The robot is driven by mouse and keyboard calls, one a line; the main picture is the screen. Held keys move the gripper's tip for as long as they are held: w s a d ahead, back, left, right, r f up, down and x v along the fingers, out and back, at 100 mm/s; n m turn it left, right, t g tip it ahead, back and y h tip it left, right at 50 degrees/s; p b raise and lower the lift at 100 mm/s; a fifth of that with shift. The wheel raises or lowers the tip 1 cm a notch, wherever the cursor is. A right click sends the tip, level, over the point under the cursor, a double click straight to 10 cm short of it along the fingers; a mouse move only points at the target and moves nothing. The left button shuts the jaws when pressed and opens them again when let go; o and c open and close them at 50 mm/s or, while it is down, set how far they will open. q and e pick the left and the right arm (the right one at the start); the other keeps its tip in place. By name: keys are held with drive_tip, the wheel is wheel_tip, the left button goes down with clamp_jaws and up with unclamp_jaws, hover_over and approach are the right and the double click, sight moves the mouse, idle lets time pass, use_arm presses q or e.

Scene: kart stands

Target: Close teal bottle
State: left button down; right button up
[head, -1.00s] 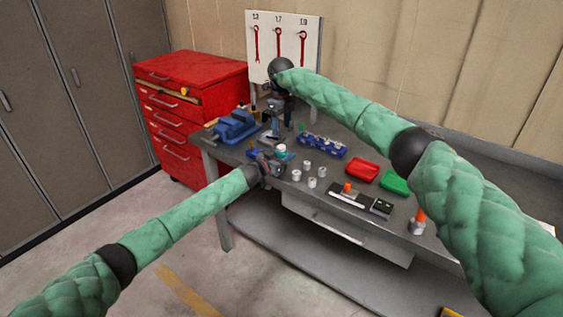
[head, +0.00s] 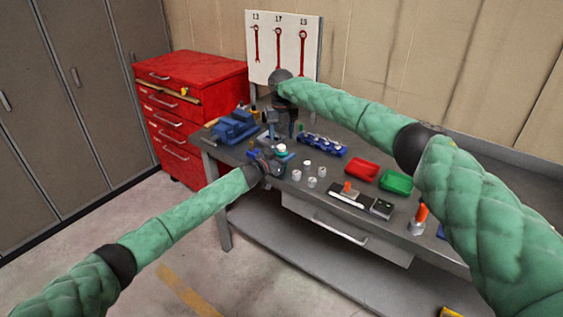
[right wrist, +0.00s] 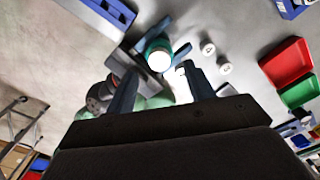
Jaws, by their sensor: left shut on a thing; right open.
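The teal bottle (head: 282,150) shows a pale round top and stands roughly upright at my left gripper (head: 273,160), which is shut on it over the bench's left part. In the right wrist view the bottle (right wrist: 159,57) shows a white top with a teal rim, between the dark fingers of my left gripper. My right gripper (right wrist: 160,92) is open, its fingers pointing down toward the bottle from above. Whether the white top is a cap or the bare opening, I cannot tell. A small white thing (right wrist: 182,84) shows near the right finger; I cannot tell what it is.
Several white cylinders (head: 297,175) stand right of the bottle. A blue rack (head: 322,145), red tray (head: 361,169) and green tray (head: 396,182) lie farther right. A blue vise (head: 235,127) is at the left end. A red cabinet (head: 190,75) stands behind.

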sight(281, 146)
wheel_tip(281, 146, down, 5)
drive_tip(key=shift+a+r, duration=0.1)
drive_tip(key=shift+r, duration=0.1)
drive_tip(key=n, duration=1)
drive_tip(key=shift+s+n, duration=0.1)
drive_tip(key=shift+n, duration=0.3)
drive_tip(key=n, duration=0.4)
drive_tip(key=shift+r+n, duration=0.1)
drive_tip(key=shift+n, duration=0.3)
drive_tip(key=n, duration=0.5)
drive_tip(key=shift+n, duration=0.3)
wheel_tip(281, 146, up, 8)
drive_tip(key=shift+r, duration=0.1)
drive_tip(key=shift+m, duration=2.1)
use_arm(q)
drive_tip(key=c, duration=0.7)
unclamp_jaws()
drive_tip(key=shift+c, duration=0.2)
